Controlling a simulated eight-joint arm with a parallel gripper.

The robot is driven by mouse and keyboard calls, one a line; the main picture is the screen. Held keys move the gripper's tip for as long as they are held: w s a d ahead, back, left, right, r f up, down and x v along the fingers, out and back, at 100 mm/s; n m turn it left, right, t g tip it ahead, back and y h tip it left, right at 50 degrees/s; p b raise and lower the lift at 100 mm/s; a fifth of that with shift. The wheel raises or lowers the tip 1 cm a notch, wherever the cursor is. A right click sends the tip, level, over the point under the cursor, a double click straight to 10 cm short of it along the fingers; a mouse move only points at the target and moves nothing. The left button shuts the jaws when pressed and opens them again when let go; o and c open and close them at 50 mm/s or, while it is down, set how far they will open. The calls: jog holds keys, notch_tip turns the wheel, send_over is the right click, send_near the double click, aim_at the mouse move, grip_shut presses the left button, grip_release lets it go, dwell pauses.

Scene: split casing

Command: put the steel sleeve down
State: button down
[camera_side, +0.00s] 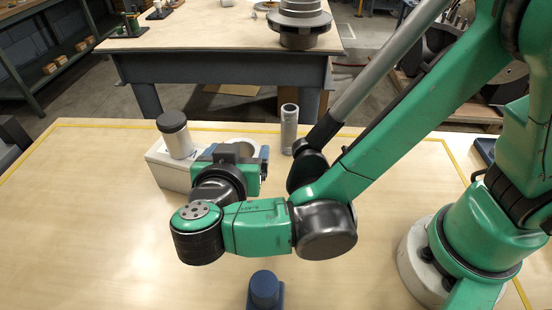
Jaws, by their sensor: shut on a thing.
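My gripper (237,156) is shut, above the right part of a white casing block (168,170), with its jaws facing away from the camera. It is shut on the steel sleeve, but its own body hides the grip and most of what is between the jaws. A pale round rim (244,146) shows just behind the jaws; I cannot tell whether it is the sleeve or part of the casing. A white cylinder with a dark grey top (173,135) stands upright on the left of the casing.
A grey hollow metal tube (289,130) stands upright just right of my gripper, apart from it. A blue part with a round top (264,289) sits at the front edge of view. Another workbench (200,35) stands behind.

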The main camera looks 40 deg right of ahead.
aim_at(257, 146)
notch_tip(257, 146, down, 8)
jog(key=shift+f, duration=0.1)
grip_release()
dwell(0.4)
jog(key=v, duration=0.7)
jog(key=shift+w+d+r, duration=0.1)
jog(key=shift+w+r, duration=0.1)
jog(key=shift+r, duration=0.15)
jog(key=w+d+r+n+g+y, duration=0.1)
jog(key=d, duration=0.1)
jog(key=w+d+r+n+g+y, duration=0.1)
jog(key=w+d+n, duration=0.1)
jog(key=d, duration=0.1)
jog(key=w+d+r+n+g+y, duration=0.1)
jog(key=d+r, duration=0.1)
jog(key=d, duration=0.1)
jog(key=shift+w+d+n+g, duration=0.1)
jog(key=shift+w+n+g, duration=0.2)
jog(key=shift+w+g, duration=0.1)
jog(key=s+d+r+n+y, duration=0.2)
jog(key=d+y, duration=0.1)
jog(key=d, duration=0.3)
jog(key=s+d+r+n+t+y, duration=0.1)
jog(key=d+r+n+y, duration=0.1)
jog(key=d, duration=0.3)
jog(key=shift+s+d+y, duration=0.4)
jog(key=shift+y, duration=0.4)
